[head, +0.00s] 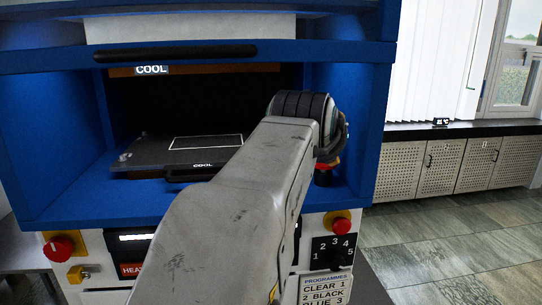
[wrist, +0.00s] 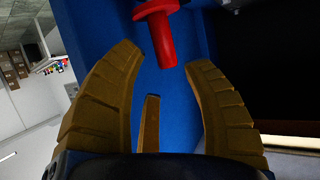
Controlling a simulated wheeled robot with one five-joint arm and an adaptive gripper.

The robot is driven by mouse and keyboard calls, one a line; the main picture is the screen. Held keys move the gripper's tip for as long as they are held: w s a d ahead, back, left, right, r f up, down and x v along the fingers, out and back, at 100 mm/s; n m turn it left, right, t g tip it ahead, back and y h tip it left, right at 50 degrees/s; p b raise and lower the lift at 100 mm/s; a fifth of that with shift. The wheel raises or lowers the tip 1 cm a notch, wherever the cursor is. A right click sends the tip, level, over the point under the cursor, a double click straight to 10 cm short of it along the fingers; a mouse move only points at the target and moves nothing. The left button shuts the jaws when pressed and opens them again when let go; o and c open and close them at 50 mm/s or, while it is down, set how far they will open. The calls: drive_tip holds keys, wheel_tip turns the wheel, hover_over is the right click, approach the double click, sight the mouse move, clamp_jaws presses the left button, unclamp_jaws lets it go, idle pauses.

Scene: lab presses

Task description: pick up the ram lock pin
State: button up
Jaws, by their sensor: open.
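A red pin (wrist: 161,35), which looks like the ram lock pin, shows at the top middle of the wrist view. It has a wide collar and a narrower shaft that points down in the picture. My gripper (wrist: 165,58) is open, with its tan fingers spread to either side of the shaft in the picture. I see no finger touching the pin, and I cannot tell the gap in depth. In the head view my arm hides the gripper. A small red-orange patch (head: 327,164) shows beside my wrist there; I cannot tell whether it is the pin.
The blue press frame (head: 350,120) surrounds my wrist at its right side. A dark platen (head: 150,150) marked COOL lies in the bay. Below are red knobs (head: 57,247) and a programme card (head: 325,288). Open floor (head: 450,245) lies to the right.

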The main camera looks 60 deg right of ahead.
sight(326, 163)
drive_tip(key=shift+f+p+x, duration=0.15)
drive_tip(key=shift+p+x, duration=0.25)
drive_tip(key=shift+x, duration=1.1)
drive_tip(key=shift+f+p+x, duration=0.15)
drive_tip(key=shift+p+x, duration=0.2)
drive_tip(key=shift+x, duration=1.2)
drive_tip(key=shift+a, duration=0.15)
drive_tip(key=shift+c, duration=0.3)
clamp_jaws()
